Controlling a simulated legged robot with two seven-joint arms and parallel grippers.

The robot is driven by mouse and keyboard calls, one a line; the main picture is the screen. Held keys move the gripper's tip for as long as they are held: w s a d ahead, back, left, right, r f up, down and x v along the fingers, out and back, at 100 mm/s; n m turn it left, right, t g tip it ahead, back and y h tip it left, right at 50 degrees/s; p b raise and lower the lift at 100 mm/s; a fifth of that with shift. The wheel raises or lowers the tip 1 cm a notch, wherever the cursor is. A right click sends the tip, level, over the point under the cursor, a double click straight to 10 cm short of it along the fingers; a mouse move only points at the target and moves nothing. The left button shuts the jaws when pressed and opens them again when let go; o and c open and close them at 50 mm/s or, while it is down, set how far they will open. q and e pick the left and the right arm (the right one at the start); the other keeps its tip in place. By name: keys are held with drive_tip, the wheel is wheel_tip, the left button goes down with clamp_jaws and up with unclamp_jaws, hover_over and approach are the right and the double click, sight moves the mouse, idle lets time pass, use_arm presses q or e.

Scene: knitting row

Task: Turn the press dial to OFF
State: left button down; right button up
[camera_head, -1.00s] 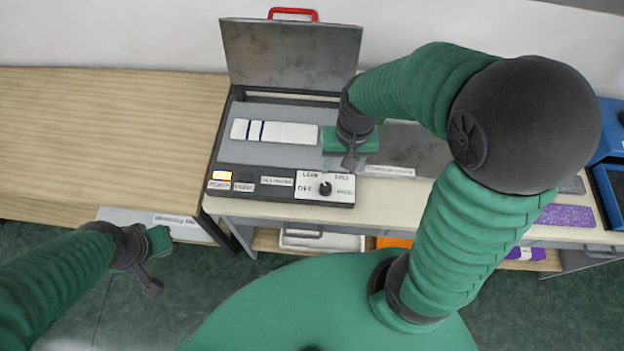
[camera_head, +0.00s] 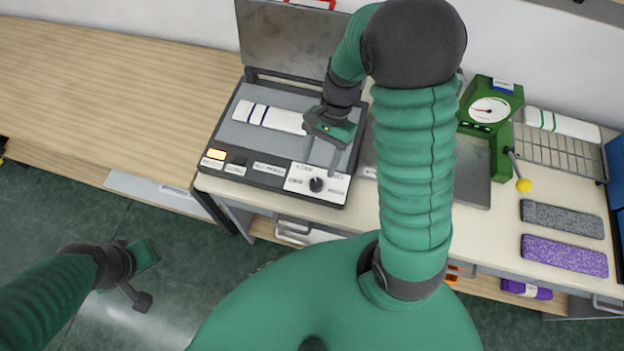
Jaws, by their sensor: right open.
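The press (camera_head: 226,136) stands open on the table, its grey lid (camera_head: 290,45) raised. The dial (camera_head: 316,184) is a round black knob on a white panel at the press's front right. OFF is printed to the left of the knob; other labels are partly hidden or blurred. The knob's exact setting is too small to tell. My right gripper (camera_head: 321,158) is open and empty, pointing down just above and behind the dial, apart from it. My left gripper (camera_head: 145,280) hangs low at the left over the floor, empty, away from the press.
A white striped knit piece (camera_head: 268,116) lies on the press bed. To the right are a green gauge device (camera_head: 490,110) with a yellow-knobbed lever, a wire rack (camera_head: 560,152), and grey (camera_head: 562,218) and purple (camera_head: 564,255) knit pieces. The wooden table (camera_head: 110,90) at left is clear.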

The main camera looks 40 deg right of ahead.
sight(317, 181)
drive_tip(key=f, duration=0.4)
drive_tip(key=s+f, duration=0.1)
drive_tip(key=f, duration=0.2)
drive_tip(key=shift+d, duration=0.15)
drive_tip(key=shift+s+a, duration=0.1)
drive_tip(key=shift+a, duration=1.1)
drive_tip(key=shift+a+r, duration=0.1)
drive_tip(key=shift+a, duration=0.05)
drive_tip(key=shift+c, duration=1.4)
drive_tip(key=shift+d, duration=0.65)
drive_tip(key=c, duration=0.5)
drive_tip(key=shift+d+f, duration=0.2)
drive_tip(key=shift+d, duration=0.05)
clamp_jaws()
use_arm(q)
drive_tip(key=shift+d+f, duration=0.1)
drive_tip(key=shift+d, duration=0.75)
use_arm(e)
drive_tip(key=shift+a, duration=0.35)
